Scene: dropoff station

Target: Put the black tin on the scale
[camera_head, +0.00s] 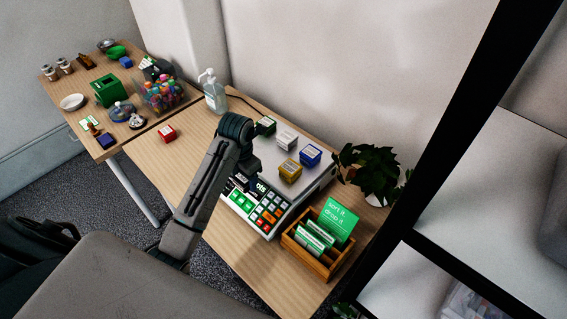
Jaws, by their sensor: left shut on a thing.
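The scale (323,178) is a silver-topped unit with a keypad and a dark front display, standing on the wooden table. My left gripper (251,168) points down over the scale's left front part, just behind the keypad. It is shut on a dark thing that looks like the black tin (240,181), mostly hidden by the arm and hard to tell from the dark display beside it. I cannot tell whether it touches the scale. My right gripper is not in view.
A green tin (265,125), silver tin (287,140), blue tin (311,155) and yellow tin (290,171) are at the scale's top. A wooden card box (322,265), plant (374,172) and pump bottle (214,94) stand near. A red tin (167,133) lies left.

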